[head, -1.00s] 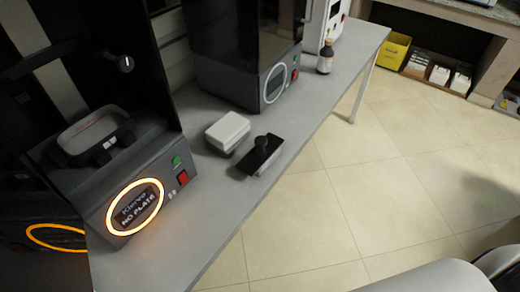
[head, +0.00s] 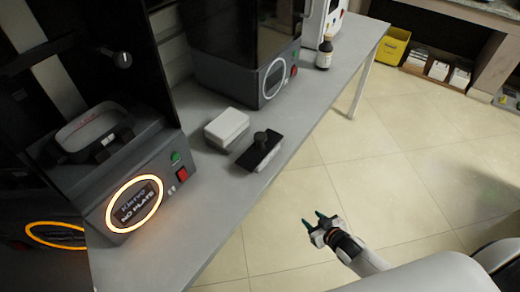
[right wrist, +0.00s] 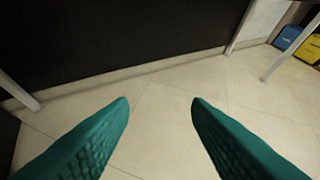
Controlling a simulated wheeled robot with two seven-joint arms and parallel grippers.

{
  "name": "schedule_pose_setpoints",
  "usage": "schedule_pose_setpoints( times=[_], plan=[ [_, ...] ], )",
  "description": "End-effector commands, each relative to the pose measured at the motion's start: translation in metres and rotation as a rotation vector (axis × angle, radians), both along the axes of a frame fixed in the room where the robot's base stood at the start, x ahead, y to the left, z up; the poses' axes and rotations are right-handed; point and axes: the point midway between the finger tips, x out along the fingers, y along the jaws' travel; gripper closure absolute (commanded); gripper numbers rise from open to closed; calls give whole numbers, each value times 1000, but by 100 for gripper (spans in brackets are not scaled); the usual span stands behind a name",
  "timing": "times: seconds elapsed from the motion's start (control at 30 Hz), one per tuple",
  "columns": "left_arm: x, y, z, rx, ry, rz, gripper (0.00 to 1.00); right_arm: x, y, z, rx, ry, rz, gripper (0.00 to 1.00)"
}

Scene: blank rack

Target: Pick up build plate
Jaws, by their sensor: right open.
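The build plate (head: 260,152) is a dark flat plate with a round black knob on top and a pale block under it. It lies on the grey bench near its front edge in the head view. My right gripper (head: 318,217) is open and empty, out over the floor in front of the bench, lower right of the plate and apart from it. In the right wrist view its two teal fingers (right wrist: 160,105) are spread with only floor between them. The plate does not show in the right wrist view. My left gripper is not in view.
A white box (head: 227,127) sits just left of the plate on the bench (head: 205,190). A printer with a lit orange ring reading "NO PLATE" (head: 135,204) stands at the left. Another printer (head: 272,80) and a brown bottle (head: 324,53) stand farther back.

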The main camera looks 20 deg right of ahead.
Motion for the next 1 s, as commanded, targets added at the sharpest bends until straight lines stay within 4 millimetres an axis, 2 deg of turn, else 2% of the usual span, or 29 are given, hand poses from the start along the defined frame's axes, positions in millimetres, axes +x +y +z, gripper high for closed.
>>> schedule_pose_setpoints(
  times=[0.03,0.1,0.2,0.3,0.4,0.5,0.6,0.8,1.0],
  plan=[
    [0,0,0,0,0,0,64,23,5,39,23,-90,35,56],
    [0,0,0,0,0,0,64,46,16,90,68,-201,84,56],
    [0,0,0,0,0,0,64,64,35,155,130,-330,157,56],
    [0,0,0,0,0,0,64,69,54,205,185,-420,221,56],
    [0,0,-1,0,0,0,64,69,66,235,221,-471,266,56],
    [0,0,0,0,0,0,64,70,73,249,238,-495,287,56],
    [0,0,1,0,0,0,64,79,78,253,243,-503,291,56],
    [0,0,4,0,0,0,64,109,93,251,242,-502,289,56],
    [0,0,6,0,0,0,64,128,103,248,242,-499,289,56]
  ],
)
